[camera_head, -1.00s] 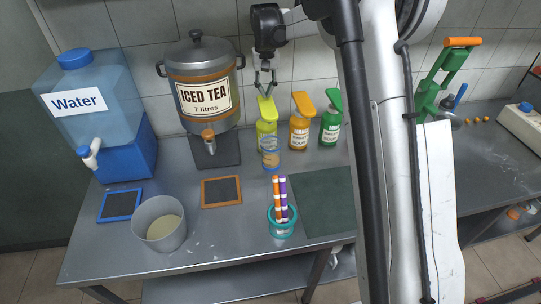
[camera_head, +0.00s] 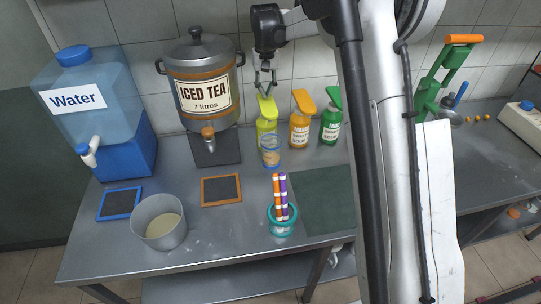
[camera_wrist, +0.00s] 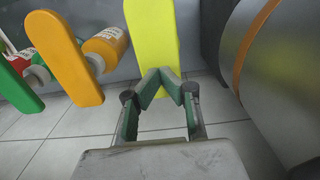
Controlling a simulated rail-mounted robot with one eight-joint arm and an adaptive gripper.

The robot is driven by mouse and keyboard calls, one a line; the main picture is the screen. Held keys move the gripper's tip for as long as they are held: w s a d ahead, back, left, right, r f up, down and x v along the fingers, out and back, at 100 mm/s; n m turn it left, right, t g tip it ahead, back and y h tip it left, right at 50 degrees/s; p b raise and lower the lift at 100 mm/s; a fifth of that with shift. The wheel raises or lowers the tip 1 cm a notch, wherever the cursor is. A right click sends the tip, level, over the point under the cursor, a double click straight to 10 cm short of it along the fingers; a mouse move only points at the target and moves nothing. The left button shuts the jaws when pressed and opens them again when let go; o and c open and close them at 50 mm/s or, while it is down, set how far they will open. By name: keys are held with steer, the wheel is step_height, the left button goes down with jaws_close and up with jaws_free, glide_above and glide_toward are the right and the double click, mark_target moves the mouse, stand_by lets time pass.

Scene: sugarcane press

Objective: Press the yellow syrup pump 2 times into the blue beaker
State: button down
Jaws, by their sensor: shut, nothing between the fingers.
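The yellow syrup pump (camera_head: 267,109) stands at the back of the table, left of the orange and green pumps. The blue beaker (camera_head: 271,149) stands upright just in front of it, clear with a blue rim and some brownish content low inside. My gripper (camera_head: 265,93) is shut and empty, pointing down at the yellow pump's head. In the wrist view, the closed fingertips (camera_wrist: 168,75) overlap the long yellow pump head (camera_wrist: 152,35); I cannot tell whether they touch it. The beaker is not seen in the wrist view.
An orange pump (camera_head: 301,121) and a green pump (camera_head: 331,118) stand close on the right. The iced tea dispenser (camera_head: 203,85) is close on the left. A teal cup of markers (camera_head: 283,222) and a grey pot (camera_head: 158,226) stand in front. My arm hides the table's middle right.

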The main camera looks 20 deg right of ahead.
mark_target(266, 100)
steer(key=shift+f+b, duration=1.35)
steer(key=shift+f, duration=0.8)
steer(key=shift+r, duration=0.2)
steer(key=shift+r+p, duration=1.15)
steer(key=shift+r, duration=1.3)
steer(key=shift+r+p, duration=1.3)
steer(key=shift+r, duration=1.7)
